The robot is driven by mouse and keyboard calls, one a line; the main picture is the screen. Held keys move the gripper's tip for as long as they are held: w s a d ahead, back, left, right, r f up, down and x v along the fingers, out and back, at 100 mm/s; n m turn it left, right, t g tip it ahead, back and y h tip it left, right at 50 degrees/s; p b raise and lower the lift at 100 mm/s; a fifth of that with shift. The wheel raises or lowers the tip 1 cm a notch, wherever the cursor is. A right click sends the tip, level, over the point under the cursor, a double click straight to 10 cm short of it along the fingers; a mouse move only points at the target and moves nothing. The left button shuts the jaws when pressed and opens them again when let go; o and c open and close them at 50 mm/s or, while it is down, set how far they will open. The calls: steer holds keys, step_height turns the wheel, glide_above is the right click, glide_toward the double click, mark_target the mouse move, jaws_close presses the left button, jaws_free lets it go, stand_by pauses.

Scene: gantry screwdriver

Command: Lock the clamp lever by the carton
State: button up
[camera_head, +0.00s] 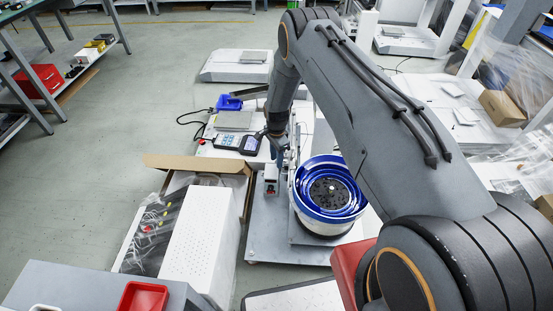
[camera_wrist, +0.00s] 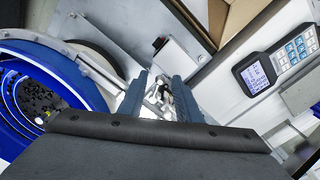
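My gripper (camera_wrist: 161,84) points down in the wrist view, its two blue-grey fingers apart with a gap between them. Small metal fittings (camera_wrist: 162,97) show in that gap, beyond the fingers; I cannot tell whether anything touches them. A small clamp-like block with a dark and red tip (camera_wrist: 160,43) stands on the grey plate ahead of the fingertips, near the carton (camera_wrist: 238,18). The lever's exact position is too small to tell. In the head view the block (camera_head: 271,178) sits right of the open carton (camera_head: 196,163), and my gripper (camera_head: 277,152) is just above it.
A blue-rimmed round bowl feeder (camera_head: 330,190) stands right of the block. A handheld keypad unit (camera_head: 237,142) lies behind the carton on the white bench. A white perforated box (camera_head: 201,235) stands in front of the carton. Open floor (camera_head: 95,170) lies at the left.

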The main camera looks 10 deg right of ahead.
jaws_close()
steer(key=shift+s+n, duration=0.1)
steer(key=shift+n, duration=0.2)
steer(key=shift+s+d+n+b, duration=0.3)
steer(key=shift+s+d+n, duration=0.2)
steer(key=shift+n, duration=1.35)
steer(key=shift+s+d+n+b, duration=0.3)
steer(key=shift+s+n, duration=0.2)
steer(key=shift+n, duration=1.3)
steer(key=shift+s+d+n+b, duration=0.25)
steer(key=shift+s+d+n, duration=0.25)
steer(key=shift+n, duration=1.35)
